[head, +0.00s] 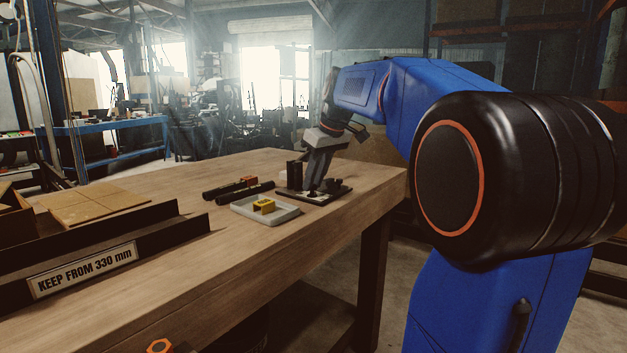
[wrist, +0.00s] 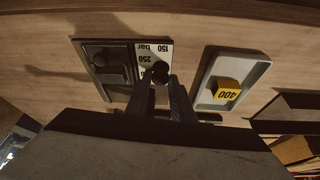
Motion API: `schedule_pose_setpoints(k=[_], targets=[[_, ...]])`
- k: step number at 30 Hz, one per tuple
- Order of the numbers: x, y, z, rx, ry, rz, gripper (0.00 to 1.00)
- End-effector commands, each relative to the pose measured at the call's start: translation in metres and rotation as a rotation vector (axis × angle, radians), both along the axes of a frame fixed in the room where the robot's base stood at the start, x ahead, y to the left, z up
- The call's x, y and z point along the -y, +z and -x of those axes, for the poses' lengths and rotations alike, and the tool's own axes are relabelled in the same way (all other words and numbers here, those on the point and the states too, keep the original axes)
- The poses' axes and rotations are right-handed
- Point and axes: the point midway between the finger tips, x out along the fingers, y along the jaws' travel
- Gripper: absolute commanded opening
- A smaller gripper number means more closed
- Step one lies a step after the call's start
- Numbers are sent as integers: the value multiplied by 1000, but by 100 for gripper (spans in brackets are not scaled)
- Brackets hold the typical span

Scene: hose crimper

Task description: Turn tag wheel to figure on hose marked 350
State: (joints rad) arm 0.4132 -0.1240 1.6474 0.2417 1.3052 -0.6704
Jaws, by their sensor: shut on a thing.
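The tag wheel device is a dark plate (wrist: 118,90) with a white scale strip (wrist: 150,55) in the wrist view; the strip reads 150, 250 and "bar". A round black knob (wrist: 160,68) stands by the scale. My gripper (wrist: 163,80) is shut on this knob. In the head view my gripper (head: 318,182) points down over the plate (head: 337,194) at the bench's far right. Which figure is set cannot be told. Two dark hose pieces (head: 246,191) lie left of the plate, one with an orange part; no marking on them is legible.
A pale tray (wrist: 207,72) beside the plate holds a yellow block (wrist: 228,92) marked 400. A dark trough (head: 175,228) labelled "KEEP FROM 330 mm" and a cardboard piece (head: 90,204) lie at the left. The bench (head: 240,260) is clear in front of the tray.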

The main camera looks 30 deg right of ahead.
Motion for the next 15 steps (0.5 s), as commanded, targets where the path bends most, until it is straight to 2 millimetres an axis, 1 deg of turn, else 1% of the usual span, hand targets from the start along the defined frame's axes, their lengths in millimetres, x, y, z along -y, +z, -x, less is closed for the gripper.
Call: schedule_pose_setpoints(k=[6,15], targets=[[2,1,-1,2,139,2,0],[3,0,-1,0,240,2,0]])
